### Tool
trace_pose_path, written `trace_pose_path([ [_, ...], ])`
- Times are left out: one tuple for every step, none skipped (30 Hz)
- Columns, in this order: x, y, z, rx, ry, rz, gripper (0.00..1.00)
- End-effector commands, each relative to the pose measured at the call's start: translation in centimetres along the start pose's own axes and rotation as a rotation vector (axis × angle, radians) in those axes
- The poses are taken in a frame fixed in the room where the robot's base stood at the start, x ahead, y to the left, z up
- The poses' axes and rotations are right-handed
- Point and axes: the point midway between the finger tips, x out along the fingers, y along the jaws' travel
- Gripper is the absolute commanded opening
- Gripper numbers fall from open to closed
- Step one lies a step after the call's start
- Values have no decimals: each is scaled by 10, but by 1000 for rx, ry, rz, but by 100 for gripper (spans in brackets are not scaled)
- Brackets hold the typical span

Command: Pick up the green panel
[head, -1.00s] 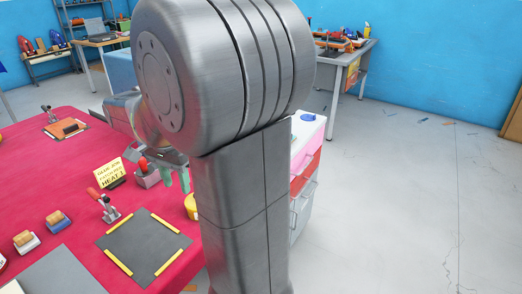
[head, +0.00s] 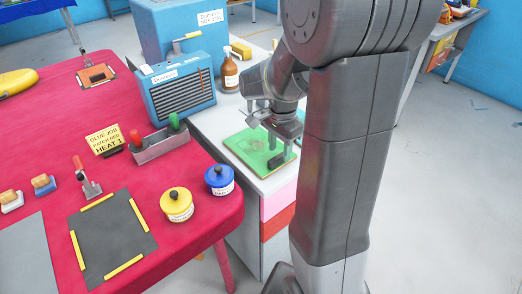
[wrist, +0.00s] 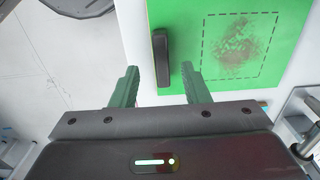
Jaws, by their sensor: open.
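The green panel (head: 258,150) lies flat on the white top of a cabinet in the head view. In the wrist view the green panel (wrist: 270,75) shows a dashed rectangle around a brownish smudged patch, and a dark bar-shaped handle (wrist: 160,60) near its left edge. My gripper (head: 277,150) is above the panel's right part in the head view. In the wrist view my gripper (wrist: 160,82) has its two green fingers spread, with the handle just ahead of the gap between them. The fingers look apart from the handle; the exact height is unclear.
The white cabinet (head: 215,128) also holds a brown bottle (head: 229,72). A blue radio-like box (head: 180,90) stands left of it. The red table (head: 60,130) carries a dark mat (head: 112,240), yellow pot (head: 177,204) and blue pot (head: 219,179).

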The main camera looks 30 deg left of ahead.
Motion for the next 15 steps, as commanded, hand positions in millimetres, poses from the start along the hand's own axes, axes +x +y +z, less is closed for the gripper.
trace_pose_path([
  [10, -1, 1, 0, -2, 5, 42],
  [15, -2, 1, 0, -2, 4, 42],
  [20, -2, 1, 0, -2, 4, 42],
  [24, -2, 0, 0, -1, 3, 42],
  [27, -2, 0, 0, -1, 3, 42],
  [30, -2, 1, 1, -1, 3, 42],
  [31, -2, 0, 1, -1, 2, 42],
  [32, -2, 0, 1, 0, 1, 42],
  [32, -2, 0, 1, 0, 1, 42],
  [32, -2, 0, 1, 0, 0, 42],
  [32, -2, 0, 1, 0, 0, 42],
  [32, -2, 0, 1, 0, 0, 42],
  [32, -2, 0, 0, 0, 0, 42],
  [32, -2, 0, 1, 0, 0, 42],
  [32, -2, 0, 0, 0, 0, 38],
])
